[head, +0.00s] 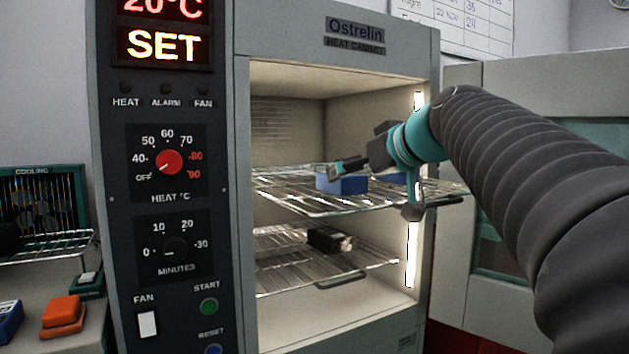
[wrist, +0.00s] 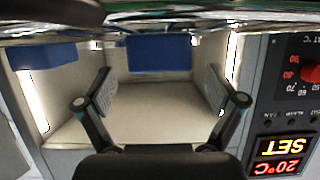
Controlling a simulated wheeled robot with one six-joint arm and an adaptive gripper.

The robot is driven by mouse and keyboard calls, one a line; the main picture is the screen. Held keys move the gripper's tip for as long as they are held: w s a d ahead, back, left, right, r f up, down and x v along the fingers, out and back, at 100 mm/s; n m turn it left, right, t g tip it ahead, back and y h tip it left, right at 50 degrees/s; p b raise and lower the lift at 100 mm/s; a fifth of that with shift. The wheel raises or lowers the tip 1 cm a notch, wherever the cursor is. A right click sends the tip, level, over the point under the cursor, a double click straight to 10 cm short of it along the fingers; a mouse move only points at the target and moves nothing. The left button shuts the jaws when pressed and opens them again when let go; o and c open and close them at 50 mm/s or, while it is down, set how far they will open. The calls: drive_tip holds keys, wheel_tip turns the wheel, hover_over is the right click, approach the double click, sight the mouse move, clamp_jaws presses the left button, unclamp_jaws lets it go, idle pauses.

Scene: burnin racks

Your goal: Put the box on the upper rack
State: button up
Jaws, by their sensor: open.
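A blue box (head: 342,185) sits on the upper wire rack (head: 300,195) inside the heat cabinet. A second blue box (wrist: 42,58) stands to the left in the wrist view. In the head view it shows partly behind my wrist (head: 391,178).
A dark box (head: 330,240) lies on the lower rack (head: 290,265). The cabinet door (head: 500,250) stands open at right, behind my arm. The control panel (head: 165,180) borders the opening at left. Orange (head: 63,312) and teal (head: 88,284) items lie outside at left.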

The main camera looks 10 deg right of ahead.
drive_tip(key=v, duration=0.7)
idle(0.9)
